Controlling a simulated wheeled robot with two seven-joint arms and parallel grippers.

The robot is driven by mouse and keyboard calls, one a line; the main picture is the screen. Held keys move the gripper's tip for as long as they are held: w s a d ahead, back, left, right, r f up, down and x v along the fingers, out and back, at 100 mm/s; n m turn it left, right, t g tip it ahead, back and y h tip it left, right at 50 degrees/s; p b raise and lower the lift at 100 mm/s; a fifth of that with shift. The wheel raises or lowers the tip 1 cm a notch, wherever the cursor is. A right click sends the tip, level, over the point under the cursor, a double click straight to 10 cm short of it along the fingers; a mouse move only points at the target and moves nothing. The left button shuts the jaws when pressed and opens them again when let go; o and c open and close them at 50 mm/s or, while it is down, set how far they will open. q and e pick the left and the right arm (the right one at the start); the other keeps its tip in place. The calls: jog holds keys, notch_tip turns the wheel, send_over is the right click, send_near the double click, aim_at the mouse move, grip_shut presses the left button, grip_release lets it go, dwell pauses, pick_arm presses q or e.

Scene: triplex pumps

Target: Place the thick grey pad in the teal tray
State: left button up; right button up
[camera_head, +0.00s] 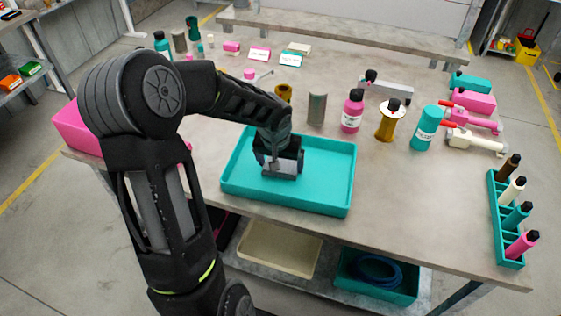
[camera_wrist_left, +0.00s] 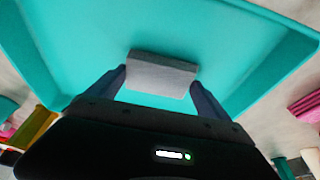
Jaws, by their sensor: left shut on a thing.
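The teal tray (camera_head: 325,185) lies near the front edge of the table, and its floor (camera_wrist_left: 230,45) fills much of the left wrist view. My left gripper (camera_head: 279,170) is over the middle of the tray, pointing down. It is shut on the thick grey pad (camera_wrist_left: 160,73), which sits between its two fingers in the left wrist view. The pad is low inside the tray's outline; I cannot tell whether it touches the floor. In the head view the gripper mostly hides the pad. My right gripper is not in view.
Behind the tray stand a grey cylinder (camera_head: 317,108), a pink bottle (camera_head: 352,112), a gold spool (camera_head: 387,122) and a teal bottle (camera_head: 425,130). A teal rack (camera_head: 508,230) of tubes is at the right edge. A pink box (camera_head: 75,130) is at the left.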

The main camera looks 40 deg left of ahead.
pick_arm(q)
jog(key=shift+f, duration=0.1)
jog(key=shift+f, duration=0.15)
jog(key=o, duration=1.1)
jog(key=shift+c, duration=0.2)
jog(key=shift+r, duration=0.65)
jog(key=v, duration=1.1)
jog(key=shift+s+r, duration=0.1)
